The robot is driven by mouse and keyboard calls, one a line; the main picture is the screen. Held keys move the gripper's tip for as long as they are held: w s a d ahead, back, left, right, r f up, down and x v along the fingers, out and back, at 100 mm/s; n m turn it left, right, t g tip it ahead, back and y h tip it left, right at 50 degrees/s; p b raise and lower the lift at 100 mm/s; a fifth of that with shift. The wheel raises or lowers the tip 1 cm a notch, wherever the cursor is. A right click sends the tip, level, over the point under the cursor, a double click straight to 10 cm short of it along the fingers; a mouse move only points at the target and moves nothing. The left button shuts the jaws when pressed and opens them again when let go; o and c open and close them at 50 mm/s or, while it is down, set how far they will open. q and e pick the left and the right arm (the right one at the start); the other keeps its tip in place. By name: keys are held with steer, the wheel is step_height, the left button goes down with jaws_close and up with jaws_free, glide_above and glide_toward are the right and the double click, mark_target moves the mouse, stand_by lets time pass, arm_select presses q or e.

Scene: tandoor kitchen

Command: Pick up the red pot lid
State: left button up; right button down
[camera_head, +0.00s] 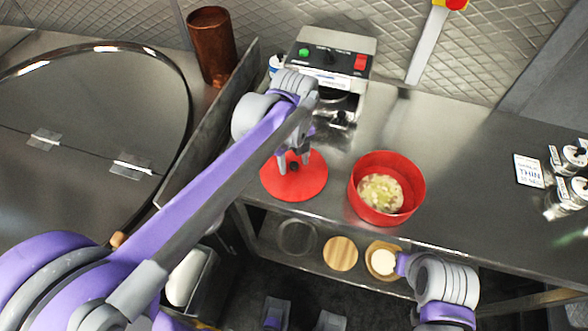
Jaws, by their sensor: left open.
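The red pot lid (283,184) is a flat red disc with a small dark knob. It lies on the steel counter near its front edge. My left gripper (293,160) is directly over the lid, with its open fingers pointing down around or just beside the knob. The wrist and fingers hide part of the lid's far side, and I cannot tell whether the fingers touch the knob. A red pot (357,192) with pale chopped food in it stands uncovered to the right of the lid. Part of my right arm shows at lower right, but I make out no right fingers.
A steel appliance (328,45) with a red switch stands behind the lid. A copper cup (212,48) is at back left. Several jars and a white label card (529,171) stand at right. A lower shelf holds a round wooden board (341,253).

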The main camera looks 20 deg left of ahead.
arm_select(q)
jaws_close()
steer(key=shift+r, duration=0.1)
stand_by(0.3)
